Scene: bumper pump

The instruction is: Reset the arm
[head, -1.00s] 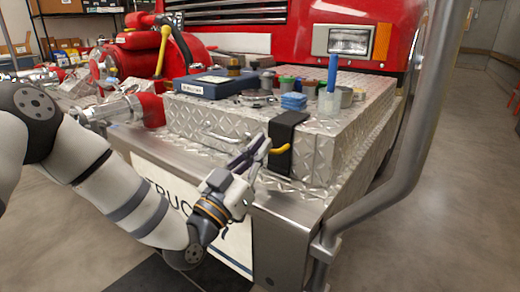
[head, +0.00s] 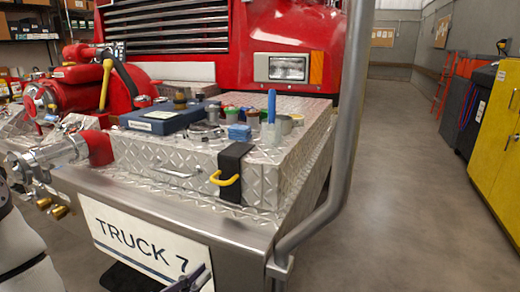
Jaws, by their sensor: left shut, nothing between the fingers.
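My left gripper (head: 190,280) shows only its dark fingertips at the bottom edge of the head view, in front of the "TRUCK 7" plate (head: 140,240). It is shut and holds nothing. It is low and apart from the yellow handle (head: 225,180) on the black strap (head: 231,165). My left arm (head: 24,255) shows at the lower left edge; the rest of it is out of frame. My right gripper is not in view.
The silver diamond-plate box (head: 290,165) on the bumper bears a blue case (head: 165,120), caps and a blue pen-like stick (head: 271,105). A grey pipe (head: 345,110) rises at the bumper's right. Floor is clear to the right, before yellow cabinets (head: 495,150).

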